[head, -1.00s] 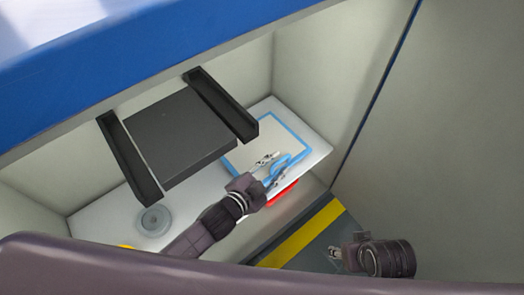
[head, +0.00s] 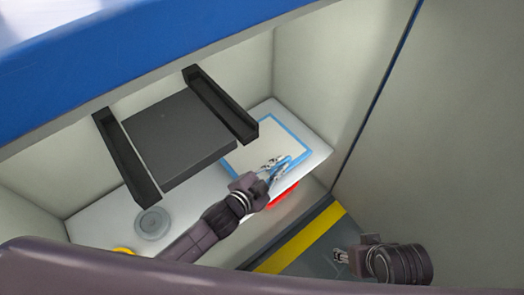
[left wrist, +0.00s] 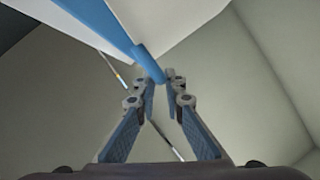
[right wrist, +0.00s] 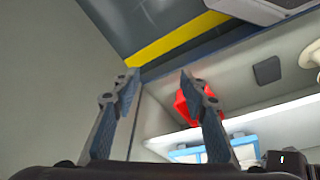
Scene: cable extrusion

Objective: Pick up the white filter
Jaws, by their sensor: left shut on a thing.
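The white filter (head: 262,143) is a flat white panel with a blue frame and a blue handle, lying on the white shelf. In the left wrist view its blue handle (left wrist: 149,63) reaches between my fingertips. My left gripper (head: 275,164) is shut on this handle at the filter's front right side, hiding part of it. It also shows in the left wrist view (left wrist: 162,80). My right gripper (head: 339,256) is off the shelf to the lower right. In the right wrist view (right wrist: 158,76) its fingers are apart with nothing between them.
A dark block between two black rails (head: 180,138) hangs above the shelf (head: 92,222). A grey disc (head: 152,223) lies at the left, with a yellow object (head: 124,251) near it. A red object (head: 284,197) is below the filter. The wall stands close at the right.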

